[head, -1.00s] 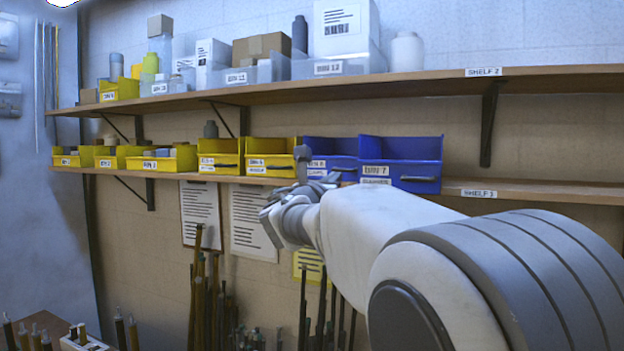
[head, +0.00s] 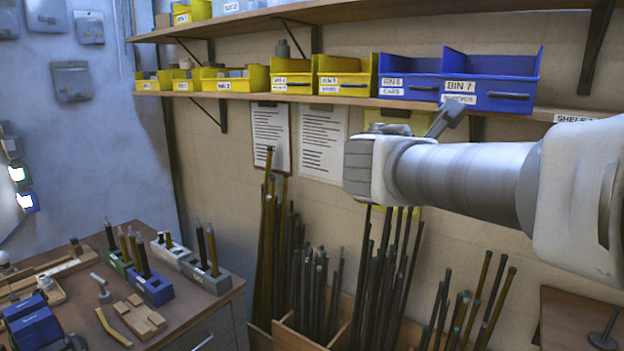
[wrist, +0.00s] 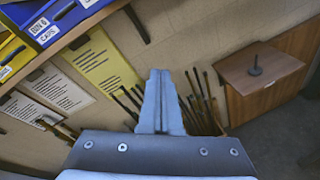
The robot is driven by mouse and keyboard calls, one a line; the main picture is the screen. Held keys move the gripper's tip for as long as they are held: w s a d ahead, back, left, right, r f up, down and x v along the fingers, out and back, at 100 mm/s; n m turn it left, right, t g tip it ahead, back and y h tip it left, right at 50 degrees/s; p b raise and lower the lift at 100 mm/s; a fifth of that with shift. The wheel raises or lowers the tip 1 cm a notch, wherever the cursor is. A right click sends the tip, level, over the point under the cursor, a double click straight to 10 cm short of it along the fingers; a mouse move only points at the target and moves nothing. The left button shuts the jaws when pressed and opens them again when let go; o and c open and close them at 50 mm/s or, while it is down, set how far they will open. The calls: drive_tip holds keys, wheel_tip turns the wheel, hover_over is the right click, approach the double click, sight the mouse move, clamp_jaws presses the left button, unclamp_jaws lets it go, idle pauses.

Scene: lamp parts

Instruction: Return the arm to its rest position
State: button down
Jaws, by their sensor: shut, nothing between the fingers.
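My gripper (wrist: 160,98) shows in the wrist view with its two fingers pressed together and nothing between them. It points past the wall toward the rods below the shelf. In the head view my arm reaches in from the right, in front of the wall and just below the lower shelf. Its end is turned so that the fingers are mostly hidden there; a dark piece juts up beside the blue bins. The gripper touches nothing that I can see.
The lower shelf (head: 300,97) carries yellow bins and blue bins, including bin 7 (head: 488,78). Dark rods (head: 385,270) stand in wooden holders below. A workbench (head: 195,315) with blocks and tools is at lower left. A wooden cabinet (wrist: 262,80) stands to the right in the wrist view.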

drive_tip(key=s+f+m+g+y, duration=0.5)
drive_tip(key=s+f+m, duration=0.6)
drive_tip(key=s+f, duration=0.25)
drive_tip(key=s+a+f+m+y, duration=0.5)
drive_tip(key=s+a+f+m, duration=0.2)
drive_tip(key=m, duration=0.3)
drive_tip(key=shift+s+a+g+y, duration=0.35)
drive_tip(key=shift+s+a, duration=0.2)
drive_tip(key=shift+s, duration=0.35)
drive_tip(key=shift+f, duration=0.1)
